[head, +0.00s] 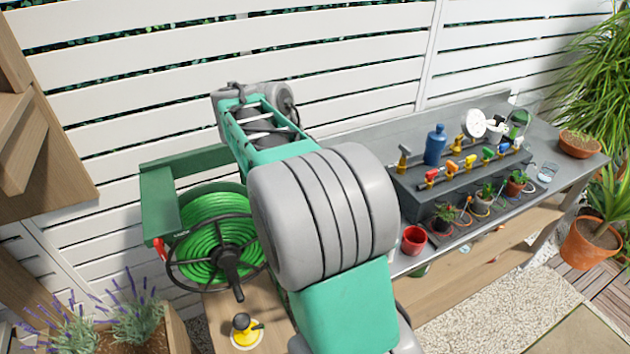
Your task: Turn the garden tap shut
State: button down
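I cannot make out the garden tap for certain in the head view. My own arm rises through the middle of the picture and covers part of the fence, the hose reel and the bench. My gripper does not show, so I cannot see where it is relative to the tap. A green hose reel (222,250) with a coiled green hose and a dark crank hangs left of my arm. Several small coloured fittings, one of them a yellow and red piece (431,177), sit along the grey raised shelf (405,196) on the bench. I cannot tell what each is.
A grey bench (385,137) runs along the white slatted fence (130,75) on the right. It holds a blue bottle (435,147), a red pot (414,240) and small potted plants. A yellow and black object (243,326) stands at lower left, near lavender (135,312).

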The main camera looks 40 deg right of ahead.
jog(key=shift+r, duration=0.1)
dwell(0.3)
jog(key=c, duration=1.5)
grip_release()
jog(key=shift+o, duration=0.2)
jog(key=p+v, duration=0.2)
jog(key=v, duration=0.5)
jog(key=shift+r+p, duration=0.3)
jog(key=shift+p, duration=0.05)
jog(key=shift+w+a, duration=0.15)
